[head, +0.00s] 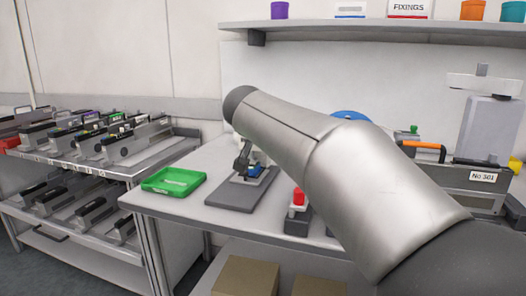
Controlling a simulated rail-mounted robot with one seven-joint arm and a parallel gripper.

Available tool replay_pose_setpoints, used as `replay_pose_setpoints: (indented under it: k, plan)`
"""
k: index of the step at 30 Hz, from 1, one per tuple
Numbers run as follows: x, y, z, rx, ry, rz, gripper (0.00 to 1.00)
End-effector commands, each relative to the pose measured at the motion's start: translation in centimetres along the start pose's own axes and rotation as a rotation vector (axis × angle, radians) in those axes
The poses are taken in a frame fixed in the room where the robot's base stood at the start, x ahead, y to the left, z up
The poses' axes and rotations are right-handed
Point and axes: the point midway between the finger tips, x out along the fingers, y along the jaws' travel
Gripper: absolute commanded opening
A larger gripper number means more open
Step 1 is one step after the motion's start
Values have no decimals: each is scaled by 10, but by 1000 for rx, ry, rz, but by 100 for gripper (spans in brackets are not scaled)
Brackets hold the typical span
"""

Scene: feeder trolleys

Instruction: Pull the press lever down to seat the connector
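A small fixture with a dark grey base plate (228,196) stands on the workbench, left of my arm. A blue piece (255,171) sits low on it, probably the connector, partly hidden. Dark angular parts stand above and left of the blue piece. My silver arm crosses the view from lower right to upper left and covers much of the bench behind it. My gripper seems to be among the dark parts over the fixture, but its fingers cannot be made out. I cannot pick out the press lever or whether it is gripped.
A green tray (173,181) lies left of the fixture. A red-topped block (297,213) stands to its right by the front edge. A feeder trolley (75,165) stands at left. A grey unit marked No 301 (470,190) is at right. A shelf (375,28) runs above.

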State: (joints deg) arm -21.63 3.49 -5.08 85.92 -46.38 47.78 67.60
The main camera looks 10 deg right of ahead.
Motion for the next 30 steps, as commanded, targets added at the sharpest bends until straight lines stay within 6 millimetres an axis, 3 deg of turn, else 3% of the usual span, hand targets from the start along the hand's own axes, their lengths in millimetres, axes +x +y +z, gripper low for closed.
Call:
replay_pose_setpoints:
  k: [23, 26, 30]
  plan:
    - [5, 5, 10, 1, -11, 10, 0]
    - [4, 4, 7, 1, -12, 11, 0]
    - [-4, 3, -12, 4, -8, 10, 0]
